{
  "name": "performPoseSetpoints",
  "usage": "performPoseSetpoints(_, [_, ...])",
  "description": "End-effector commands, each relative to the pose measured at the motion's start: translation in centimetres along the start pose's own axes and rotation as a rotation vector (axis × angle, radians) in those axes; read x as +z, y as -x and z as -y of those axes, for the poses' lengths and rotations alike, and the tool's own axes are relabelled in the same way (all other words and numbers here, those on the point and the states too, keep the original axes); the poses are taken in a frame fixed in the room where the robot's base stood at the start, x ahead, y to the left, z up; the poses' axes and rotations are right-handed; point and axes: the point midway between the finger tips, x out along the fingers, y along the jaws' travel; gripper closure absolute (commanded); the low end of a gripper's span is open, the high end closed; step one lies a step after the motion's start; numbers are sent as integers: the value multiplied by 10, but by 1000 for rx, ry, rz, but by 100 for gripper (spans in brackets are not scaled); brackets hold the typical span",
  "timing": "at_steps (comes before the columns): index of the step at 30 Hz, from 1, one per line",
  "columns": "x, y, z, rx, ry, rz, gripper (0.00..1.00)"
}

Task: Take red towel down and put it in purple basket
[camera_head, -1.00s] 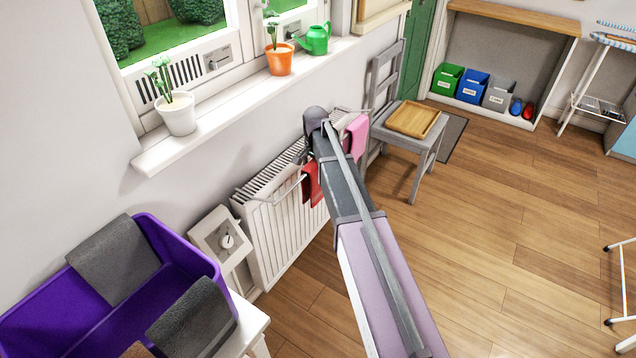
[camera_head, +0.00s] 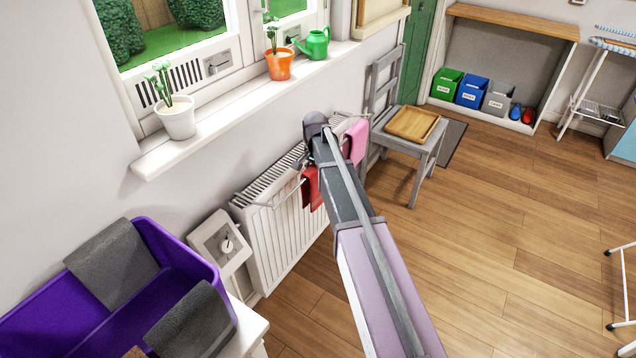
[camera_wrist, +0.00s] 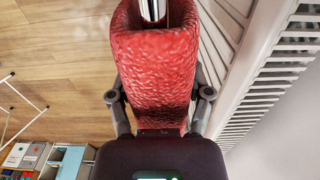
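The red towel (camera_head: 312,188) hangs on the metal rack at the radiator, partly hidden behind my arm in the head view. In the wrist view the red towel (camera_wrist: 155,70) fills the middle and loops over a shiny bar at the top. My gripper (camera_wrist: 158,82) is at the towel, its fingers to either side. The towel hides the fingertips, so I cannot tell whether they press on it. The purple basket (camera_head: 180,250) stands at the lower left on a white surface. Grey cloths hang over its rim at the back and front.
A pink towel (camera_head: 357,140) hangs further along the rack. The white radiator (camera_head: 275,240) is below the window sill (camera_head: 160,158), which holds potted plants and a green watering can (camera_head: 316,42). A grey chair (camera_head: 400,125) holds a wooden tray (camera_head: 413,123).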

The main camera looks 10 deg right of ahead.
Motion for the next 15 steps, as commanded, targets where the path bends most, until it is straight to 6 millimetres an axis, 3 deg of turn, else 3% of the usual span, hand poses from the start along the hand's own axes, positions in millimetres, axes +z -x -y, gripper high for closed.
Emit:
performPoseSetpoints(2, [0, 0, 0, 0, 0, 0, 84])
performPoseSetpoints(3, [0, 0, 0, 0, 0, 0, 91])
performPoseSetpoints(15, [0, 3, 0, 0, 0, 0, 92])
